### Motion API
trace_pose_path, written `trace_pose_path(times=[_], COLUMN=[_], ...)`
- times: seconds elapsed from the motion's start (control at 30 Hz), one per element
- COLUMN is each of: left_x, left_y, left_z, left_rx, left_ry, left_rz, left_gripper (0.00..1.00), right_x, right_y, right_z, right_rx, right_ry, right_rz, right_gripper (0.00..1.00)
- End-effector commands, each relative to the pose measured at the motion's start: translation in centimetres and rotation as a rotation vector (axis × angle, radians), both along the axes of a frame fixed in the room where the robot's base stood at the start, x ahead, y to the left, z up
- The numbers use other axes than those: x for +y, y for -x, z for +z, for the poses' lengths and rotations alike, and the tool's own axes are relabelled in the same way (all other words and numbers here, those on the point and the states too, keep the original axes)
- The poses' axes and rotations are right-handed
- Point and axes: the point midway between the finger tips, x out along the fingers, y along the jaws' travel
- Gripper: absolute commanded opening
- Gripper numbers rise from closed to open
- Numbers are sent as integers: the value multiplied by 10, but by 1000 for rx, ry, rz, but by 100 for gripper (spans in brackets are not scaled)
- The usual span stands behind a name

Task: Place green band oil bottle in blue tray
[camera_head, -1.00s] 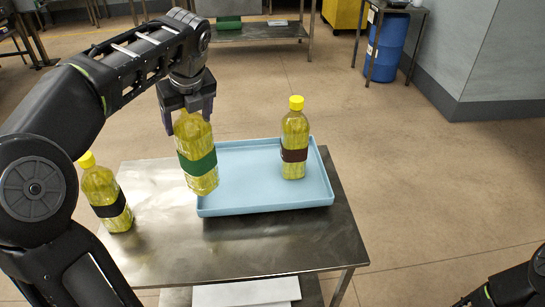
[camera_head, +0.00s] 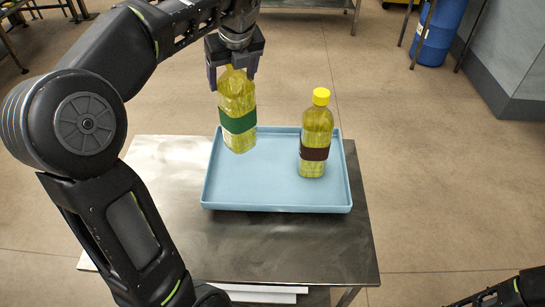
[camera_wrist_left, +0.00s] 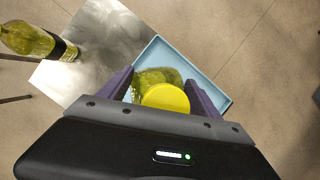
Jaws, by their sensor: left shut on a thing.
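The green band oil bottle (camera_head: 238,108) has yellow oil and hangs, slightly tilted, from my left gripper (camera_head: 232,78). The gripper is shut on its upper end. The bottle appears over the back left part of the blue tray (camera_head: 270,202), seemingly above its floor. In the left wrist view its yellow cap (camera_wrist_left: 166,98) sits between the fingers, with a tray corner (camera_wrist_left: 158,50) beyond. An oil bottle with a dark brown band (camera_head: 316,135) stands upright in the tray's right part. My right gripper is not visible; only a dark piece of arm shows at bottom right.
The tray lies on a metal table (camera_head: 290,250). A bottle with a black band (camera_wrist_left: 38,40) shows in the left wrist view; my left arm hides it in the head view. A blue barrel (camera_head: 440,32) stands far back. The tray's front left is clear.

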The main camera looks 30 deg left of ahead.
Motion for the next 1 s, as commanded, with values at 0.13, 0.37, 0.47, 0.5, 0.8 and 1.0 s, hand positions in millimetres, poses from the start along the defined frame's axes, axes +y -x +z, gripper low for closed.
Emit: trace_pose_path(times=[0.13, 0.37, 0.47, 0.5, 0.8, 1.0], left_x=[0, 1, 0, 0, 0, 1], left_y=[0, 1, 0, 0, -1, 0], left_z=[-13, -50, -58, -59, -61, -82], left_rx=[0, 0, -2, -3, -3, 0], left_ry=[-1, -1, -1, -2, -2, -2], left_rz=[1, 0, 0, 1, 1, -1], left_gripper=[0, 0, 0, 0, 0, 0], right_x=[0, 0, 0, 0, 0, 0], right_y=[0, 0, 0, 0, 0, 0], right_z=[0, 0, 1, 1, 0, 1], right_rx=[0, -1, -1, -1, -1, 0], right_ry=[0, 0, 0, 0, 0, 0], right_rz=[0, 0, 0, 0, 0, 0], right_gripper=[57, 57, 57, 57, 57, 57])
